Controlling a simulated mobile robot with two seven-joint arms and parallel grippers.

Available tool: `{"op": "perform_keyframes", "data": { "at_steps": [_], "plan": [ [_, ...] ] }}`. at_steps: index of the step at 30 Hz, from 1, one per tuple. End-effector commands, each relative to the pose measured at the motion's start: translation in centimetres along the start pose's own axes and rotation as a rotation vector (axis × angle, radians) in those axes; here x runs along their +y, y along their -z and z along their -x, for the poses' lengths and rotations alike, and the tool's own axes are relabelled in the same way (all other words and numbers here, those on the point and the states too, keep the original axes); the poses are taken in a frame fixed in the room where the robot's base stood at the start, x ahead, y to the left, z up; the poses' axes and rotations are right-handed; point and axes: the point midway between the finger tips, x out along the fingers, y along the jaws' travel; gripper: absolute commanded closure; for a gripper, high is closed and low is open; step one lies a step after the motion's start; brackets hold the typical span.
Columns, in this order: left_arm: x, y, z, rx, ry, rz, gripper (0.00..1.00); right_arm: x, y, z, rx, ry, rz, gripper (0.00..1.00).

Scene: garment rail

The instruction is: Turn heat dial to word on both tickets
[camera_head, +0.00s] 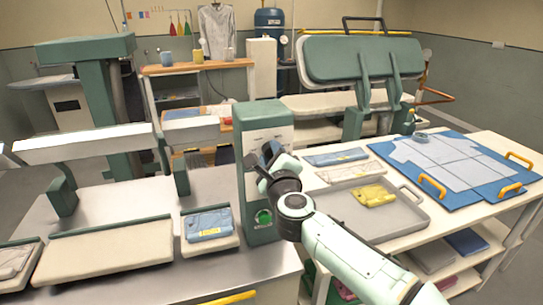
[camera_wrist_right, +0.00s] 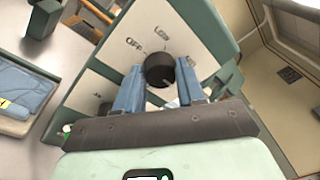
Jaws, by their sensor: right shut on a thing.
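The heat dial (camera_wrist_right: 160,70) is a dark round knob on the white face of a green control box (camera_head: 265,170). In the right wrist view, the words OFF and LOW show around it; another word at its right is partly hidden. My right gripper (camera_wrist_right: 160,76) has its two blue-grey fingers on either side of the dial, shut on it. In the head view, my right gripper (camera_head: 265,172) covers the dial. A folded blue garment (camera_head: 209,223) left of the box bears a small tag; a yellow mark on it (camera_wrist_right: 4,103) shows in the right wrist view. No ticket wording is readable.
A grey tray (camera_head: 400,222) holds a yellow folded garment (camera_head: 373,196). Folded blue (camera_head: 335,157) and cream (camera_head: 342,172) pieces lie behind it. A blue board (camera_head: 468,190) with orange handles is at the right. Padded press boards (camera_head: 100,245) stand at the left.

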Motion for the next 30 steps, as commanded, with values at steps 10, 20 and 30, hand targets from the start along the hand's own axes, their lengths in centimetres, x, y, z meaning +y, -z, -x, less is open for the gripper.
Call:
{"op": "perform_keyframes", "data": {
  "at_steps": [10,20,30],
  "plan": [
    [0.0,0.0,0.0,0.000,0.000,0.000,0.57,0.0,0.0,0.0,0.000,0.000,-0.001,0.36],
    [-0.2,0.0,-0.6,-0.002,0.001,0.001,0.57,0.0,0.0,1.2,-0.001,0.001,0.000,0.36],
    [-0.8,0.2,-2.5,0.003,0.000,0.001,0.57,0.1,0.1,8.5,-0.002,0.001,0.002,0.36]
  ]
}}
